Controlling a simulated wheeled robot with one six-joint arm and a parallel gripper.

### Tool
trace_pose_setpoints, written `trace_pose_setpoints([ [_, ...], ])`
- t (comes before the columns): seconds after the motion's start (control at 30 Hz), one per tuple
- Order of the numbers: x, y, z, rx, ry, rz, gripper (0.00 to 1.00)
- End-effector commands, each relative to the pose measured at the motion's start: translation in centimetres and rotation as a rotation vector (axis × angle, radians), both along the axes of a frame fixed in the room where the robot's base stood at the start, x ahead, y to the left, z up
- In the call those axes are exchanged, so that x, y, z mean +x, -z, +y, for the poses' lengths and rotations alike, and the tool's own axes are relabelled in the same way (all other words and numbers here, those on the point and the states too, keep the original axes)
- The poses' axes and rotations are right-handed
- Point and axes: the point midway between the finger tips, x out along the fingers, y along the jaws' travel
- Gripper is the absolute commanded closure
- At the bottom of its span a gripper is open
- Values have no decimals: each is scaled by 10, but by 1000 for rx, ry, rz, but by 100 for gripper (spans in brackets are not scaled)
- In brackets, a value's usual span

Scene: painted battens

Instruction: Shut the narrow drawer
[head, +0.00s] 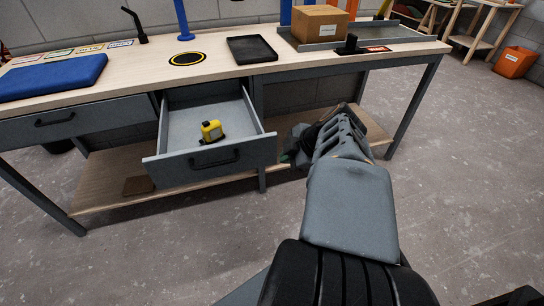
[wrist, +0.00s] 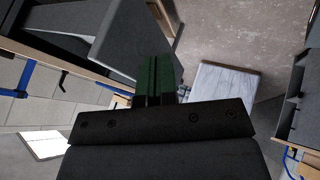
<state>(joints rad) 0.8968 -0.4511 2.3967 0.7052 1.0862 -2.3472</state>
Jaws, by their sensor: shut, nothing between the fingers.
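The narrow drawer (head: 166,172) is pulled out from under the workbench, with a grey front and a dark bar handle (head: 214,162). A yellow and black tape measure (head: 211,131) lies inside it. My gripper (head: 286,157) is just right of the drawer front's right end in the head view, low beside it. I cannot tell whether it touches the drawer. In the wrist view, its dark green fingers (wrist: 157,78) are together and empty. A grey panel (wrist: 135,38) is close behind them there; I cannot tell which part of the furniture it is.
The wider drawer (head: 85,121) at left is shut. On the bench top (head: 220,69) are a blue pad (head: 53,78), a black tray (head: 252,49) and a cardboard box (head: 320,23). A lower wooden shelf (head: 105,180) runs underneath. The floor in front (head: 170,250) is clear.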

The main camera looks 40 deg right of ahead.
Motion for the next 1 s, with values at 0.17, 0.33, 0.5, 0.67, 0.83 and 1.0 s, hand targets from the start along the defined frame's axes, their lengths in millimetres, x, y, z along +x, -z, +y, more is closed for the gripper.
trace_pose_setpoints([
  [0.17,20,31,9,4,-5,4,100],
  [0.33,36,52,14,3,-3,4,100],
  [0.5,57,49,6,3,-2,4,100],
  [0.67,67,48,2,1,0,3,100],
  [0.83,71,48,1,0,0,2,100],
  [1.0,72,48,1,0,0,2,100],
])
